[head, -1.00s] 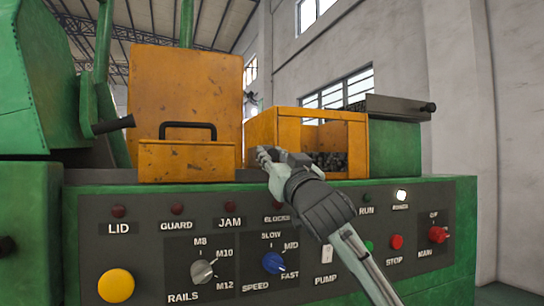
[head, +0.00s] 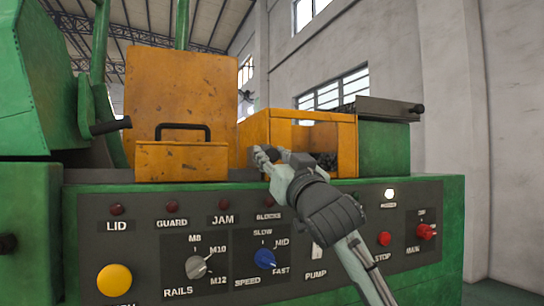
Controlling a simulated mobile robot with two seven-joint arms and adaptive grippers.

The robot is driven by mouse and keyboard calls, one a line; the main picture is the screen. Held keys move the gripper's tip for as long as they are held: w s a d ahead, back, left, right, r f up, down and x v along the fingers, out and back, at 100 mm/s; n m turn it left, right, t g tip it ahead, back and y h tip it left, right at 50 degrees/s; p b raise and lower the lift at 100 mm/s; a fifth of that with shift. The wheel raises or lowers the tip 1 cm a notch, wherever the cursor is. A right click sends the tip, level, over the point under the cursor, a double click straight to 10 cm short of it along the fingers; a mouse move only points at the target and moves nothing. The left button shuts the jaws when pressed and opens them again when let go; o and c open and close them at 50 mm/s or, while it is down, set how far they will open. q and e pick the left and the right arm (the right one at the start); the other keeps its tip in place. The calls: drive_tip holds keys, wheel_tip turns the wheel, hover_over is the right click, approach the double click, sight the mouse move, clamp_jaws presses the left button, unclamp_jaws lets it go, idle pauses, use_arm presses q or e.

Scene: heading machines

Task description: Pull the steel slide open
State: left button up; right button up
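The steel slide (head: 385,105) is a flat grey plate with a black knob (head: 417,108) at its right end. My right gripper (head: 263,157) is in front of the box's lower left front, well left of and below the knob. Its fingers are small and seen from behind, so their opening is unclear. I see nothing held in it. My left gripper is not in view.
The control panel (head: 140,250) with knobs, lamps and buttons lies below my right arm. An orange lid with a black handle (head: 180,132) stands left of the box. A black-gripped lever (head: 110,126) sticks out farther left. Free room lies right of the slide's knob, before the wall.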

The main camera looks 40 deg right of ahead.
drive_tip(key=shift+o, duration=0.7)
drive_tip(key=shift+s+f, duration=0.1)
drive_tip(key=shift+s, duration=0.05)
drive_tip(key=v, duration=0.7)
